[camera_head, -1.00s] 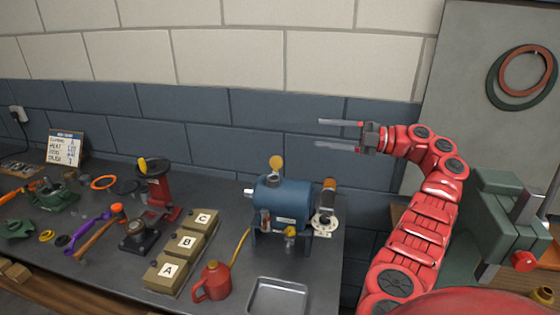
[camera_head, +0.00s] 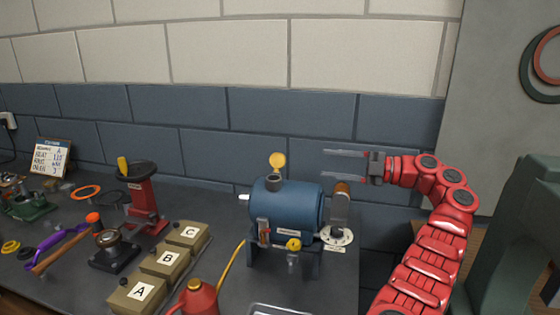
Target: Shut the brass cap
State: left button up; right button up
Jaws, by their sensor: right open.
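The brass cap (camera_head: 277,159) stands up as a round yellow disc above a short neck (camera_head: 274,178) on top of the blue motor-like casing (camera_head: 286,205). It is tilted up, so the neck is uncovered. My right gripper (camera_head: 345,163) comes in from the right and points left. Its two long fingers are apart with nothing between them. It is to the right of the cap, at about the same height in the picture, clear of it. My left gripper does not show.
Boxes marked A (camera_head: 138,294), B (camera_head: 167,260) and C (camera_head: 188,235) stand left of the casing. A red oil can (camera_head: 197,298) is at the front. A red stand (camera_head: 143,200) is further left. A dark cylinder with a brown top (camera_head: 341,205) stands right of the casing, below my gripper.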

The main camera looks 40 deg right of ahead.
aim_at(280, 158)
jog(key=p+x, duration=0.1)
jog(key=x, duration=1.3)
grip_shut()
